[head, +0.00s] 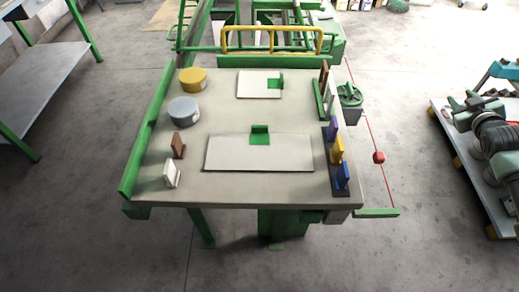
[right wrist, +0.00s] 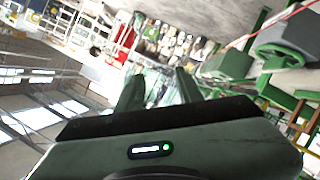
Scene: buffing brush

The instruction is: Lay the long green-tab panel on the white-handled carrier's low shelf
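The long panel (head: 226,156) is a thin pale sheet with an upright green tab (head: 260,134) at its back edge. It lies flat on the front half of the worktable (head: 240,198). I cannot make out a white-handled carrier with a low shelf in either view. My right gripper (right wrist: 160,92) shows in the right wrist view with its two dark green fingers apart and nothing between them. It is away from the panel, which that view does not show. Neither gripper can be made out in the head view.
A smaller green-tab panel (head: 254,91) lies behind. Yellow (head: 192,80) and grey (head: 184,111) round pieces and small brown (head: 178,146) and white (head: 171,175) blocks stand left. Purple, yellow (head: 337,151) and blue upright pieces line the right edge. A loaded cart (head: 462,150) stands right.

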